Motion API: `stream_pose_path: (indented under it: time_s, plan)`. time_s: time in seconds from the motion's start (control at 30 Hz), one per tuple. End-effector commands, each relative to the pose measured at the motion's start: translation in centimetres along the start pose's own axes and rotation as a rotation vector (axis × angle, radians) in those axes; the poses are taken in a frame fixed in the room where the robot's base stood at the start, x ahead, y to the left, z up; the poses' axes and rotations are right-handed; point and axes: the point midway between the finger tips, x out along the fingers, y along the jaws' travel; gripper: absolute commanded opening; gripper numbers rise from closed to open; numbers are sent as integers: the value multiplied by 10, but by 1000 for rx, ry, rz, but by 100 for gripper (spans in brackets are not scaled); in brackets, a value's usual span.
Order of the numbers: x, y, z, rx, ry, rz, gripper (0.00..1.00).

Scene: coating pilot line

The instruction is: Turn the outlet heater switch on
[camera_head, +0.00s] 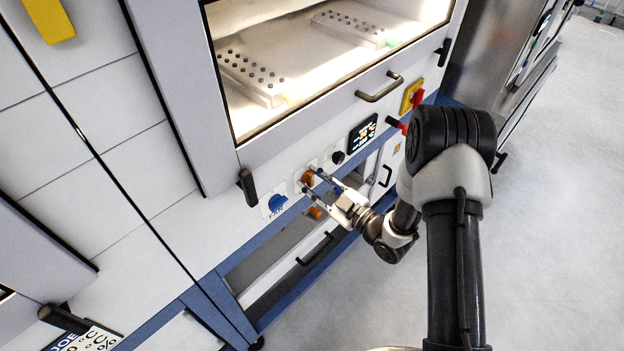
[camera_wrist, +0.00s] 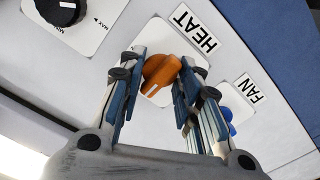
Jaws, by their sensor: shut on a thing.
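The heater switch is an orange rotary knob (camera_wrist: 160,74) on a white plate marked HEAT in the wrist view. In the head view the orange knob (camera_head: 308,178) is on the front panel under the cabinet window. My gripper (camera_wrist: 152,84) has its blue-padded fingers on either side of the knob and is shut on it. My gripper (camera_head: 318,180) also shows in the head view, reaching the panel from the right. The knob's pointer end lies between the fingers; I cannot tell its on or off mark.
A blue FAN knob (camera_head: 277,203) sits left of the orange knob, and a black knob (camera_head: 338,157) sits right of it. A display (camera_head: 362,134) and a red switch on a yellow plate (camera_head: 413,97) are further right. A handle (camera_head: 380,87) sticks out above.

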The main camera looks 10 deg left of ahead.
Motion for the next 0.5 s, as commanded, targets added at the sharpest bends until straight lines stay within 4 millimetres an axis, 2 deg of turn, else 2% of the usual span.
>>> stream_pose_path:
  time_s: [0.4,0.5]
  plan:
    - [0,0,-1,610,-1,0,1]
    - [0,0,0,708,0,0,1]
